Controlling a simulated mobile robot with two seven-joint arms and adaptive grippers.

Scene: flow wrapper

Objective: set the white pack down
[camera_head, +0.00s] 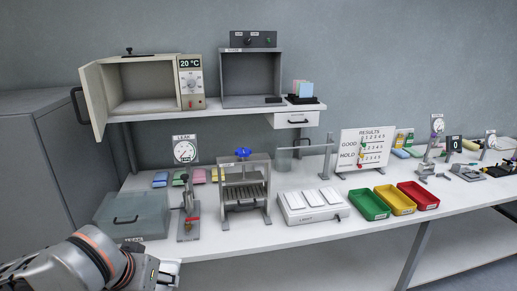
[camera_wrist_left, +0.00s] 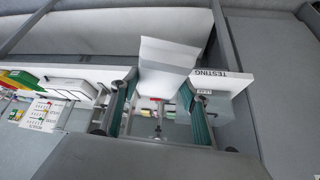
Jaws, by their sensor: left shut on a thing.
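The white pack (camera_wrist_left: 168,55) is a flat white piece between the finger ends of my left gripper (camera_wrist_left: 160,92) in the left wrist view. The gripper is shut on it. In the head view my left arm comes in at the bottom left, and the gripper (camera_head: 166,272) is at the front edge of the bench (camera_head: 240,243), near the TESTING label. A white shape shows there, but I cannot tell how much of it is the pack. My right gripper is in neither view.
A grey-blue lidded box (camera_head: 130,215) stands at the bench's left end, beside a LEAK gauge stand (camera_head: 187,215). A press (camera_head: 245,190), a LIGHT box with white packs (camera_head: 312,216) and green (camera_head: 367,205), yellow (camera_head: 394,201) and red (camera_head: 418,196) bins stand further right.

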